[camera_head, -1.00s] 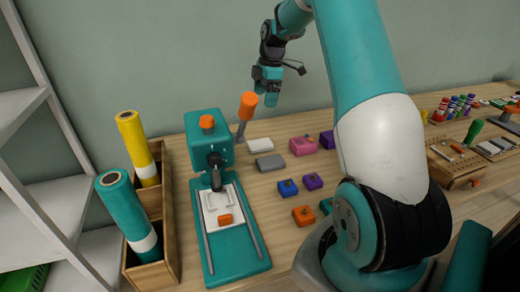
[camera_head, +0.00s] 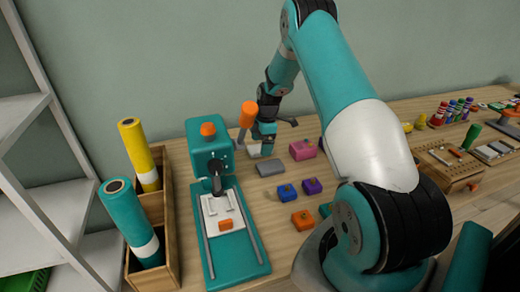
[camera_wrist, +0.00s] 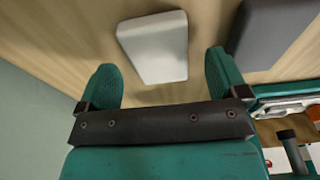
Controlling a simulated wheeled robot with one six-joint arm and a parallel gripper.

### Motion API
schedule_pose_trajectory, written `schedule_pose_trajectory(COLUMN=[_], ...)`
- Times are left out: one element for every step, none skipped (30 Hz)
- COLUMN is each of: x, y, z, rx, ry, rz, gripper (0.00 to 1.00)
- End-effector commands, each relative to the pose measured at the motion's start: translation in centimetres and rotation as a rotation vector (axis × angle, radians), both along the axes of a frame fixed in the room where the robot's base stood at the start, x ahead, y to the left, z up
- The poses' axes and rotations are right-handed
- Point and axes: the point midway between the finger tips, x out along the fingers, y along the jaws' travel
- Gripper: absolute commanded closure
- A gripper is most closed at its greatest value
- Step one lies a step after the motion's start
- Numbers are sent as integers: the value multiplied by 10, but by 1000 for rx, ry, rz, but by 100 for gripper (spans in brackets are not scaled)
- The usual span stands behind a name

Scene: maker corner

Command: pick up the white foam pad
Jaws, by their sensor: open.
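The white foam pad (camera_wrist: 155,48) lies flat on the wooden table in the wrist view, just ahead of and between the open fingers of my gripper (camera_wrist: 160,82). The fingers are apart from it, and nothing is held. In the head view the pad (camera_head: 253,150) is mostly hidden behind my gripper (camera_head: 264,148), which hangs low over that spot.
A grey pad (camera_wrist: 268,35) lies close to the right in the wrist view; it also shows in the head view (camera_head: 269,168). The teal press (camera_head: 211,150) with its orange-topped lever (camera_head: 249,112) stands close on the left. A pink block (camera_head: 303,149) lies to the right. The wall is behind.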

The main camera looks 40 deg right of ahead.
Motion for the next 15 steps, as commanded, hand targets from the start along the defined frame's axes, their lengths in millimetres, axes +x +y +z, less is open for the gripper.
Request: schedule_pose_trajectory(x=[1, 1, 2, 2, 2, 2, 2, 2, 2, 2, 2, 2, 2, 2, 2], y=[2, 2, 2, 2, 2, 2, 2, 2, 2, 2, 2, 2, 2, 2, 2], z=[-7, -9, -13, -14, -15, -16, -16, -16, -16, -16, -16, -16, -16, -16, -16], rx=[0, 0, 0, 0, 0, 0, 0, 0, -1, -1, -1, -1, -1, 0, -1], ry=[1, 0, 0, 0, 0, -1, -1, -1, -2, -2, -2, -2, -2, -1, -2], rz=[1, 1, 1, 1, 1, 1, 1, 1, 1, 1, 1, 1, 1, 0, 0], gripper=[8, 8, 8, 8, 8, 8, 8, 8, 8, 8, 8, 8, 8, 8, 8])
